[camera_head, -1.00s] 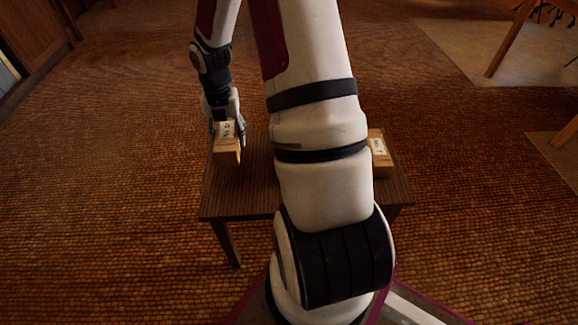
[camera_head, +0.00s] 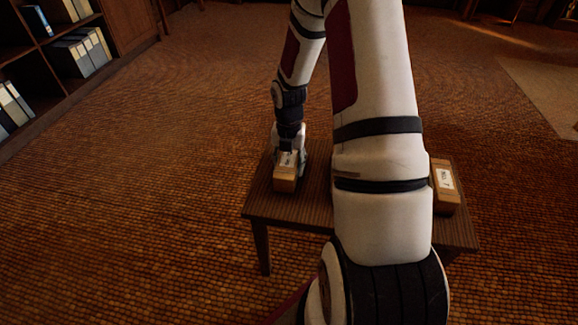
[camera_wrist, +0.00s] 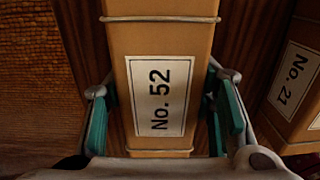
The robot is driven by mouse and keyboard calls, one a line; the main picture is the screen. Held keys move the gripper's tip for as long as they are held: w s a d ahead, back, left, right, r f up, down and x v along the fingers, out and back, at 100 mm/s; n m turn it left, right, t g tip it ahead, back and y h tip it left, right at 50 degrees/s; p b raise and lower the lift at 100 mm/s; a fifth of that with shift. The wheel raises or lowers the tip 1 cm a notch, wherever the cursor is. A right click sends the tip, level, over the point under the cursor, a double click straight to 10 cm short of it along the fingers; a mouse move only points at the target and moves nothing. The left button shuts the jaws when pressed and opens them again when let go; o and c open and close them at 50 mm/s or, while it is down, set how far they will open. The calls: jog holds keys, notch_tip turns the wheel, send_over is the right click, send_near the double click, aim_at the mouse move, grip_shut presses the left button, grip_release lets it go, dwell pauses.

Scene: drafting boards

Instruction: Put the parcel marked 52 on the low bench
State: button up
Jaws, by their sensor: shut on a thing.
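The parcel marked 52 (camera_wrist: 178,45) is a tan box with a white "No. 52" label and string around it; it fills the middle of the wrist view. My gripper (camera_wrist: 166,118) is shut on it, with a teal-padded finger at each side. In the head view the parcel (camera_head: 285,184) is at the left part of the low bench (camera_head: 300,207), a dark slatted wooden top on legs, with my gripper (camera_head: 289,158) behind it. The parcel appears at the bench top's level; I cannot tell whether it touches.
Another tan parcel (camera_head: 446,203) lies at the bench's right end. A parcel labelled "No. 21" (camera_wrist: 285,108) shows right of the held one. My arm hides the bench's middle. A shelf with binders (camera_head: 85,55) stands back left; the carpet around is clear.

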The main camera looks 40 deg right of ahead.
jog(key=o, duration=1.6)
jog(key=shift+c, duration=0.2)
